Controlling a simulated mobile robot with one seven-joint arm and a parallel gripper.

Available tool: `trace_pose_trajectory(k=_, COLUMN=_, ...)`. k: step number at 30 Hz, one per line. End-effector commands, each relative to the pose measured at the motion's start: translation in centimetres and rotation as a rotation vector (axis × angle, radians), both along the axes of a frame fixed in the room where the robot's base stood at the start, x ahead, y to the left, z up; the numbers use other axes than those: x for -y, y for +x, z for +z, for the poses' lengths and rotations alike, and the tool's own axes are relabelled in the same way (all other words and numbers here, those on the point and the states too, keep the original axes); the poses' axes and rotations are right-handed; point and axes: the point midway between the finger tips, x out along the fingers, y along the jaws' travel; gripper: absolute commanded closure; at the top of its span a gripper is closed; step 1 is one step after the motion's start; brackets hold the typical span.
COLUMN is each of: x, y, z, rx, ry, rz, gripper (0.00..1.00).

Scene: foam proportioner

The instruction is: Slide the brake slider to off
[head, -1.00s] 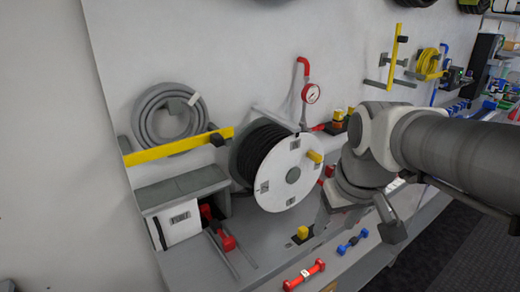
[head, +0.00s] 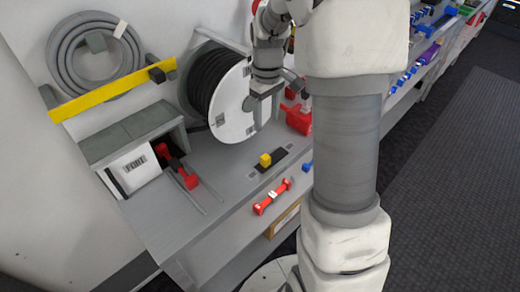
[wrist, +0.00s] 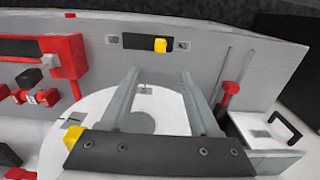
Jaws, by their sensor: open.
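A yellow knob (head: 265,160) sits on a short black slide plate on the grey bench, in front of the hose reel; I take it for the brake slider. In the wrist view the knob (wrist: 160,45) is right of the middle of its plate (wrist: 140,42), with a small label (wrist: 112,40) on one side and another (wrist: 183,45) on the other, too small to read. My gripper (head: 272,95) is in front of the white reel face, above and apart from the knob. Its two fingers (wrist: 160,78) are open with nothing held.
The white reel (head: 232,110) with black hose stands close behind my gripper. A red handle (head: 178,168) on two rails is left of the knob. Red fittings (head: 300,118) are to the right.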

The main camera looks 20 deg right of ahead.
Motion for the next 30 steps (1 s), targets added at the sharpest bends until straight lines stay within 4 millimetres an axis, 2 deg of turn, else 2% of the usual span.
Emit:
trace_pose_trajectory(k=18, x=-0.1, y=-0.1, z=-12.9, rx=-0.004, ry=0.001, rz=-0.001, gripper=0.38)
trace_pose_trajectory(k=24, x=0.0, y=-0.1, z=-15.4, rx=-0.001, ry=0.001, rz=-0.001, gripper=0.38)
trace_pose_trajectory(k=30, x=-0.1, y=-0.1, z=-16.3, rx=0.000, ry=0.000, rz=-0.001, gripper=0.38)
